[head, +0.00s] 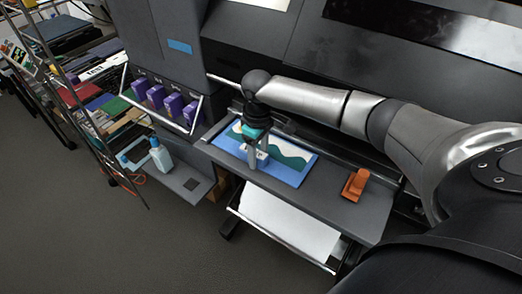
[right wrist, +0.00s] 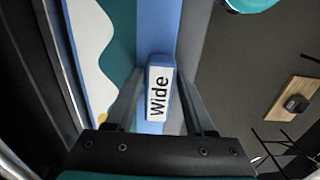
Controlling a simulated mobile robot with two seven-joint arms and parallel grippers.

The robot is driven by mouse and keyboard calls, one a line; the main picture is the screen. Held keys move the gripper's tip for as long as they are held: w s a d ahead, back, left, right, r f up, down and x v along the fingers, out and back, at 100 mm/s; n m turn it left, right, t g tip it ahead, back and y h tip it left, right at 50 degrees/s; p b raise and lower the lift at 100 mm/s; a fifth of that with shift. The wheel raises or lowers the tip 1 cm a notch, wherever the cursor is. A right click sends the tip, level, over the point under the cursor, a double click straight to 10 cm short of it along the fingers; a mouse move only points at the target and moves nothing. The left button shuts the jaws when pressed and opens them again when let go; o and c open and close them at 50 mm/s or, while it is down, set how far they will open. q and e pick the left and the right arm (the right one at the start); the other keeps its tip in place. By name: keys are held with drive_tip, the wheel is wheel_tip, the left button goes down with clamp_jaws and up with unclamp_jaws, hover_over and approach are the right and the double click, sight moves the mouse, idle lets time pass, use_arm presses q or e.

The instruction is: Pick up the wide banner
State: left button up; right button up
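The wide banner (head: 290,171) lies flat on the printer's grey front shelf, with a blue border and a white, green and blue print. It also shows in the right wrist view (right wrist: 97,40). A blue tab (right wrist: 159,62) with a white label reading "Wide" stands at its edge. My right gripper (head: 258,160) points down over the banner's left part. Its fingers (right wrist: 160,85) stand on both sides of the tab, their tips close against it. Whether they press on it is unclear. My left gripper is not in view.
An orange tool (head: 355,185) sits on the shelf's right part. A blue-white bottle (head: 160,155) stands on a lower ledge at left. Purple cartridges (head: 172,104) fill a bay above it. White film (head: 290,222) hangs below the shelf. A filled rack (head: 95,95) stands at far left; grey floor is clear.

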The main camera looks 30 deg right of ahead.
clamp_jaws()
drive_tip(key=shift+r, duration=0.15)
idle(0.4)
